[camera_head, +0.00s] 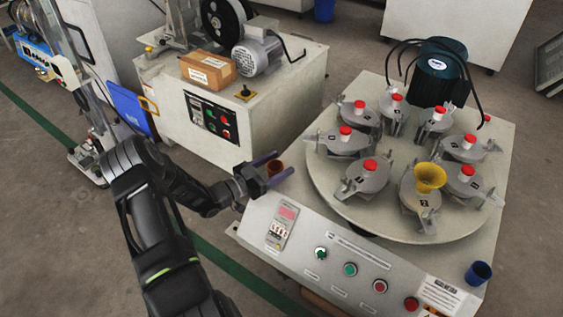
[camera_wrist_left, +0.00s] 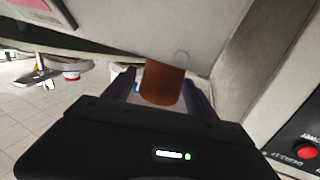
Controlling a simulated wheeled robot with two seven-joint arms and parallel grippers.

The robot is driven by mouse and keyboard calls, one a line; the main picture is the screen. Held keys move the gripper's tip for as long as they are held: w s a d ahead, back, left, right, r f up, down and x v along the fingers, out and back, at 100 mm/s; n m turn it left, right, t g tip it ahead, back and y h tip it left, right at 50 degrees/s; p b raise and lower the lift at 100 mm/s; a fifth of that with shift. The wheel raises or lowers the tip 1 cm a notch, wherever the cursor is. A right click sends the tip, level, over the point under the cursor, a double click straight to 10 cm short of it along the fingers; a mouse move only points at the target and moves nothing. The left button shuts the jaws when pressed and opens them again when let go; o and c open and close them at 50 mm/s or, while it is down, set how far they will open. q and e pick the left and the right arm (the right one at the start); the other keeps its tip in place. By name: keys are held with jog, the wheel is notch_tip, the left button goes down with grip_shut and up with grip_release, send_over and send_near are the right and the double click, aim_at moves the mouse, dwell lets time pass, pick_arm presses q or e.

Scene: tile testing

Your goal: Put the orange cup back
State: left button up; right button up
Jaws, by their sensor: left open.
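The small orange-brown cup (camera_head: 275,169) is at the left corner of the test machine (camera_head: 262,213), beside the control panel. My left gripper (camera_head: 272,168) is open, with one finger on either side of the cup. In the left wrist view the orange cup (camera_wrist_left: 162,84) shows between the two spread fingers (camera_wrist_left: 160,90), with gaps on both sides. My right gripper is in neither view.
A round turntable (camera_head: 331,190) carries several metal fixtures with red knobs. A yellow cup (camera_head: 430,176) stands on one fixture. A blue cup (camera_head: 478,273) is at the machine's front right corner. A cabinet with a cardboard box (camera_head: 208,69) stands at the back left.

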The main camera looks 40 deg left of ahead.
pick_arm(q)
jog(key=p+v, duration=0.2)
jog(key=v, duration=0.7)
jog(key=shift+s+r+p, duration=0.15)
jog(key=shift+s+p, duration=0.1)
jog(key=shift+p, duration=0.05)
jog(key=shift+s+a, duration=0.15)
jog(key=shift+s, duration=0.3)
